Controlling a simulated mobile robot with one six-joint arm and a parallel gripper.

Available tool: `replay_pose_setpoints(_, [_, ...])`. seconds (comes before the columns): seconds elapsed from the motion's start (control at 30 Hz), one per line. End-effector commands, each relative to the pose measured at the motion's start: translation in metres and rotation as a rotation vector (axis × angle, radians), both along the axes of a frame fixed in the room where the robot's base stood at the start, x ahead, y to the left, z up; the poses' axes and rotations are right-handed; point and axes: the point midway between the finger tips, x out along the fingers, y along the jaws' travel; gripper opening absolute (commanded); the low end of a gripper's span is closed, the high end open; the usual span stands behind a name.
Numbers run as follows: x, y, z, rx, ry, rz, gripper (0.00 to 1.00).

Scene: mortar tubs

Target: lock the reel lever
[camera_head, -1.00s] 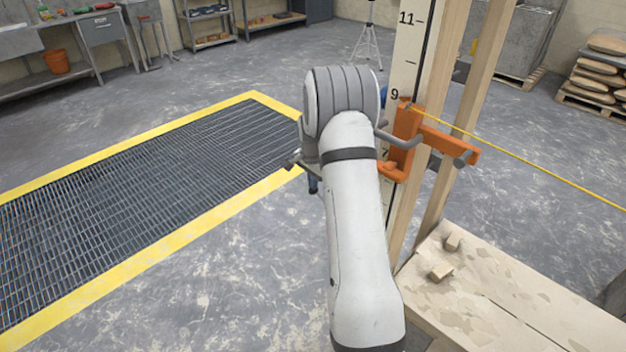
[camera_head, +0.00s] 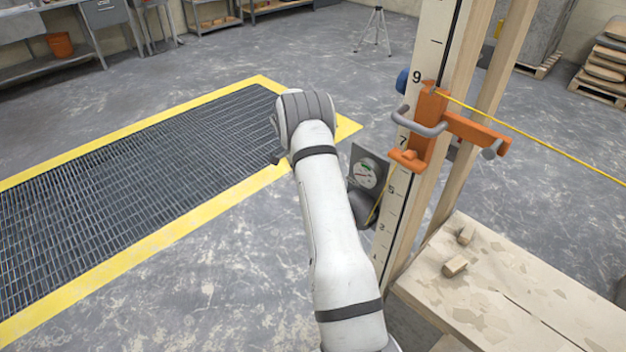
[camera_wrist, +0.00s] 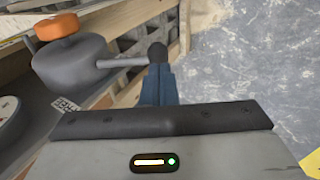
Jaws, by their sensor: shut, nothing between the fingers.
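In the wrist view the reel (camera_wrist: 75,70) is a grey drum with an orange cap (camera_wrist: 57,27) at the upper left. In the head view my arm's wrist end hides the gripper. A grey rounded part (camera_head: 364,208), perhaps the reel, is partly hidden behind my arm there.
A round gauge (camera_head: 365,175) sits on a dark plate beside the numbered post (camera_head: 395,215). An orange bracket (camera_head: 425,130) with a grey handle and taut yellow line (camera_head: 560,155) is higher up. A wooden bench (camera_head: 500,285) stands right. Floor left is open.

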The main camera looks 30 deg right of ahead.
Motion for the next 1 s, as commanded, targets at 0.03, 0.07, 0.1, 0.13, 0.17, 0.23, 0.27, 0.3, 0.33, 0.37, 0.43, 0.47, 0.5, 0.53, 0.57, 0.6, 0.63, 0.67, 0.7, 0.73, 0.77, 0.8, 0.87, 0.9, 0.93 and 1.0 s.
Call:
replay_pose_setpoints(0.03, [0.000,0.001,0.000,0.000,0.000,0.002,0.00])
replay_pose_setpoints(0.07, [0.000,0.001,0.000,0.000,0.000,0.002,0.00])
replay_pose_setpoints(0.1, [0.001,0.002,0.001,0.001,0.000,0.003,0.00])
replay_pose_setpoints(0.13, [0.001,0.002,0.002,0.001,0.000,0.003,0.00])
replay_pose_setpoints(0.17, [0.001,0.002,0.002,0.000,0.000,0.005,0.00])
replay_pose_setpoints(0.23, [0.001,0.002,0.005,0.001,-0.001,0.005,0.00])
replay_pose_setpoints(0.27, [0.001,0.003,0.007,0.001,-0.001,0.005,0.00])
replay_pose_setpoints(0.3, [0.001,0.003,0.009,0.001,-0.001,0.005,0.00])
replay_pose_setpoints(0.33, [0.001,0.003,0.010,0.001,-0.001,0.005,0.00])
replay_pose_setpoints(0.37, [0.001,0.003,0.012,0.001,-0.001,0.005,0.00])
replay_pose_setpoints(0.43, [0.001,0.003,0.015,0.001,-0.001,0.005,0.00])
replay_pose_setpoints(0.47, [0.001,0.003,0.016,0.001,-0.001,0.005,0.00])
replay_pose_setpoints(0.5, [0.001,0.003,0.017,0.001,-0.001,0.005,0.00])
replay_pose_setpoints(0.53, [0.001,0.003,0.017,0.001,-0.001,0.005,0.00])
replay_pose_setpoints(0.57, [0.001,0.003,0.017,0.001,0.000,0.006,0.00])
replay_pose_setpoints(0.6, [0.001,0.003,0.017,0.002,-0.001,0.006,0.00])
replay_pose_setpoints(0.63, [0.001,0.003,0.017,0.001,0.000,0.006,0.00])
replay_pose_setpoints(0.67, [0.001,0.003,0.016,0.002,-0.001,0.006,0.00])
replay_pose_setpoints(0.7, [0.001,0.003,0.016,0.002,-0.001,0.006,0.00])
replay_pose_setpoints(0.73, [0.001,0.003,0.016,0.002,-0.001,0.006,0.00])
replay_pose_setpoints(0.77, [0.001,0.003,0.016,0.002,-0.001,0.006,0.00])
replay_pose_setpoints(0.8, [0.002,0.004,0.017,0.001,-0.001,0.007,0.00])
replay_pose_setpoints(0.87, [0.002,0.004,0.018,0.001,-0.001,0.007,0.00])
replay_pose_setpoints(0.9, [0.004,0.005,0.020,0.001,-0.001,0.007,0.00])
replay_pose_setpoints(0.93, [0.005,0.006,0.021,0.001,-0.002,0.007,0.00])
replay_pose_setpoints(1.0, [0.011,0.008,0.027,0.000,-0.004,0.008,0.00])
